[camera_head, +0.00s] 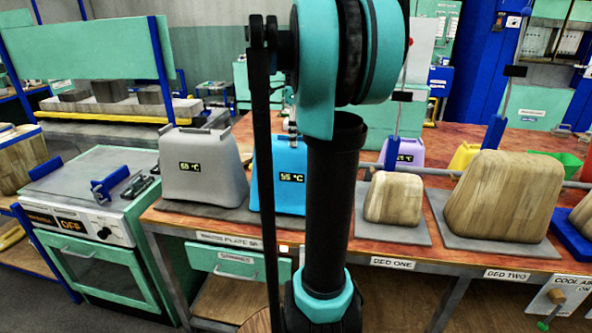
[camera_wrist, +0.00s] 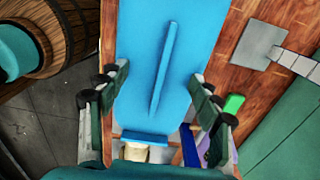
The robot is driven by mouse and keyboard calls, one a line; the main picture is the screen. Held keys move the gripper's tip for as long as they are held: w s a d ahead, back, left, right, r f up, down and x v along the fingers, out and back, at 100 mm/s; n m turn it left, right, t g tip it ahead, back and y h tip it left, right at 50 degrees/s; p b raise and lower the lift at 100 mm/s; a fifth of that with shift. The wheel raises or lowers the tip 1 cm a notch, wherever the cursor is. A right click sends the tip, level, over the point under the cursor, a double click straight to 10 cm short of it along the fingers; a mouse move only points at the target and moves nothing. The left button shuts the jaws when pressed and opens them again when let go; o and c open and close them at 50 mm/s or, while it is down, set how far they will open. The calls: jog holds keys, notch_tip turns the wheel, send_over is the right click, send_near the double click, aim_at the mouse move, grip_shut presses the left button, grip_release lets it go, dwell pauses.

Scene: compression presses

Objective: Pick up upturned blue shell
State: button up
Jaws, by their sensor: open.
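The blue shell (camera_head: 285,172) stands on the workbench in the head view, with a "55 °C" display on its front; my arm hides its right part. In the wrist view a broad blue surface (camera_wrist: 140,45) with a long raised ridge (camera_wrist: 165,65) fills the middle; it looks like the same shell. My gripper (camera_wrist: 158,75) is open, with one finger on each side of this blue surface and the ridge between them. I cannot tell whether the fingers touch it. The gripper does not show clearly in the head view.
A grey shell (camera_head: 203,165) stands close left of the blue one. Wooden blocks (camera_head: 394,198) (camera_head: 505,195) sit on grey plates to the right, with a purple shell (camera_head: 408,151) behind. A barrel (camera_wrist: 60,35) is at upper left in the wrist view.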

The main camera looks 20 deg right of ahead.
jog(key=shift+s, duration=0.15)
grip_shut()
dwell(0.5)
